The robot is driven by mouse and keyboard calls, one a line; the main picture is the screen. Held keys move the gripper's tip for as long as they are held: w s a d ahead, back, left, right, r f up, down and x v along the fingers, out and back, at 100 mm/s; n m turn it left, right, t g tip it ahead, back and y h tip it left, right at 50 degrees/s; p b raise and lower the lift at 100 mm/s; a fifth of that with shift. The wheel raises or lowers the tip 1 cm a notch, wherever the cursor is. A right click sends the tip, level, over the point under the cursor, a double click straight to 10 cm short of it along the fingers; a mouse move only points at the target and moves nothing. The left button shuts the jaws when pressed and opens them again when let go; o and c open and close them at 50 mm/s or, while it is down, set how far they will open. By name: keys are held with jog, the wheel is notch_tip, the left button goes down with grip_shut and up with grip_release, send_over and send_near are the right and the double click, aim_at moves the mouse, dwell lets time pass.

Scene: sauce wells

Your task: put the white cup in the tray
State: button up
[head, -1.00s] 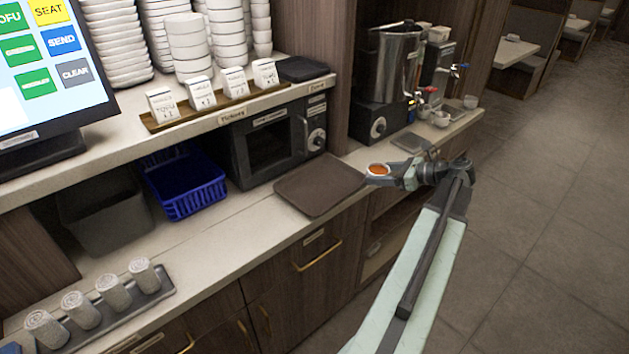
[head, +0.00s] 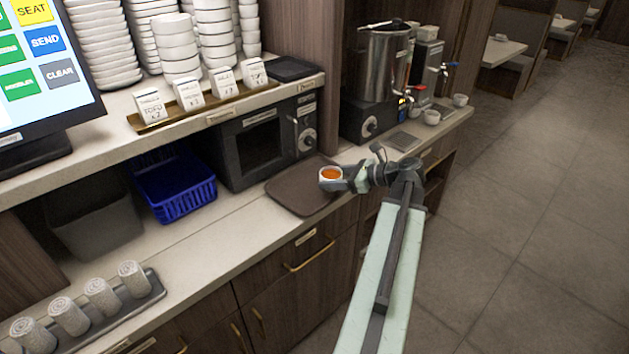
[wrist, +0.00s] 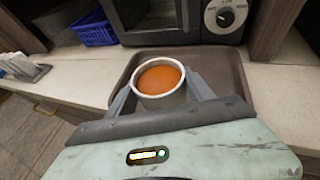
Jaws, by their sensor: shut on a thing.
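The white cup (head: 331,178) holds orange-brown liquid and is upright. My gripper (head: 338,180) is shut on it. In the wrist view the two fingers clasp the cup (wrist: 160,88) on both sides. The brown tray (head: 290,198) lies on the lower counter in front of the black oven. The cup is over the tray's right part in the head view; the wrist view shows the tray (wrist: 228,80) behind and around it. I cannot tell how high the cup is above the tray.
A black oven (head: 262,145) stands behind the tray, with a blue basket (head: 178,190) to its left. A steel urn (head: 383,62) and white cups (head: 432,117) stand at the right. A holder of rolled towels (head: 140,303) lies at the front left.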

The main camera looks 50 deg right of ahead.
aim_at(340, 175)
jog(key=w, duration=0.7)
jog(key=shift+w+d+f, duration=0.1)
jog(key=shift+w+f, duration=0.05)
jog(key=shift+f, duration=0.2)
jog(key=shift+w+b, duration=0.3)
jog(key=shift+w, duration=0.3)
notch_tip(340, 175, down, 4)
jog(key=b, duration=0.4)
jog(key=shift+s, duration=0.15)
jog(key=o, duration=1.8)
jog(key=shift+c, duration=0.2)
jog(key=shift+s+d+r+p, duration=0.1)
jog(key=shift+s+r+p, duration=0.2)
jog(key=shift+r+p, duration=0.2)
jog(key=p+v, duration=0.4)
jog(key=v, duration=0.7)
jog(key=shift+s+f, duration=0.1)
jog(key=shift+s, duration=0.1)
